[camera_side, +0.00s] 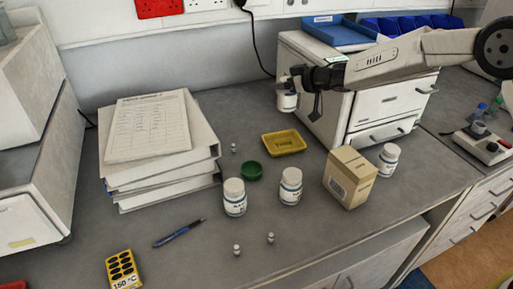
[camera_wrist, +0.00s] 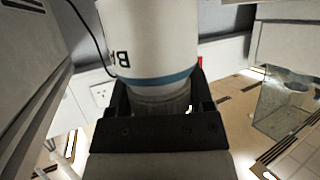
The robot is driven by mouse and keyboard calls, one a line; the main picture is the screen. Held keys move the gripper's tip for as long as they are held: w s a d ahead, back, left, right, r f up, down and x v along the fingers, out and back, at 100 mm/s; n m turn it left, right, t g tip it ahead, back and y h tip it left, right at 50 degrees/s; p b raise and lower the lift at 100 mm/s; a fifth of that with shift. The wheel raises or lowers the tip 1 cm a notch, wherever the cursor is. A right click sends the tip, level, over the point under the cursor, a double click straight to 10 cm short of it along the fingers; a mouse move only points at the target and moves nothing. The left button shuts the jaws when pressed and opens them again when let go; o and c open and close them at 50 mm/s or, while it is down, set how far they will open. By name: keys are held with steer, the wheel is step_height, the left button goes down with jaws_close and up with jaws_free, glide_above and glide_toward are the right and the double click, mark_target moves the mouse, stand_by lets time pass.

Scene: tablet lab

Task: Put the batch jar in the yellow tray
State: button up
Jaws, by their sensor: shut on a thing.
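My gripper (camera_side: 293,84) is shut on a white jar (camera_side: 287,103) and holds it in the air, in front of the white drawer cabinet. In the wrist view the jar (camera_wrist: 152,45) fills the upper middle, with a blue band and part of a label starting with "B"; its ribbed cap sits between the fingers. I take it to be the batch jar, though the full label cannot be read. The yellow tray (camera_side: 300,150) lies on the bench below the held jar and looks empty apart from lettering on its floor.
White jars stand on the bench, two in front of the tray (camera_side: 235,200) (camera_side: 290,189) and one (camera_side: 388,162) right of a cardboard box (camera_side: 350,180). The white drawer cabinet (camera_side: 385,103) stands close behind. A binder stack (camera_side: 165,180) is left.

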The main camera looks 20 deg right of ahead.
mark_target(283, 93)
steer(key=shift+f, duration=1.6)
steer(key=shift+f, duration=0.1)
steer(key=shift+f, duration=4.85)
steer(key=shift+f, duration=0.1)
steer(key=o, duration=1.3)
steer(key=shift+v, duration=3.8)
